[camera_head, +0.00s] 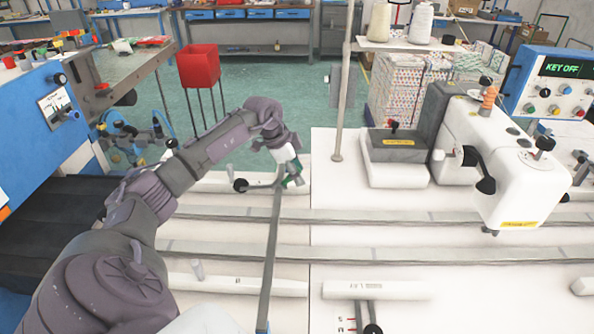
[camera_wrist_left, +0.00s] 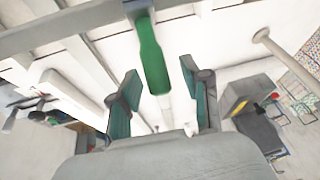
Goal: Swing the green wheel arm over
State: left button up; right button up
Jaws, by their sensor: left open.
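The green grip of the wheel arm (camera_wrist_left: 152,55) shows in the left wrist view, hanging from a grey bar, with a pale rod below it. My left gripper (camera_wrist_left: 159,80) is open, with one teal-padded finger on each side of the green grip and clear gaps between. In the head view, my left gripper (camera_head: 291,172) is over the white table at the far end of a long grey bar (camera_head: 271,250). Green parts show there, but I cannot tell the grip from the finger pads. My right gripper is in neither view.
Grey rails (camera_head: 400,254) run across the white table (camera_head: 350,190). A white sewing machine (camera_head: 520,185) stands on the right, with a thin upright post (camera_head: 342,100) left of it. A red bin (camera_head: 199,66) stands behind my left arm. A blue machine (camera_head: 40,120) is at left.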

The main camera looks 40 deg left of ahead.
aim_at(278, 180)
pick_arm(q)
jog(key=shift+r, duration=0.1)
grip_shut()
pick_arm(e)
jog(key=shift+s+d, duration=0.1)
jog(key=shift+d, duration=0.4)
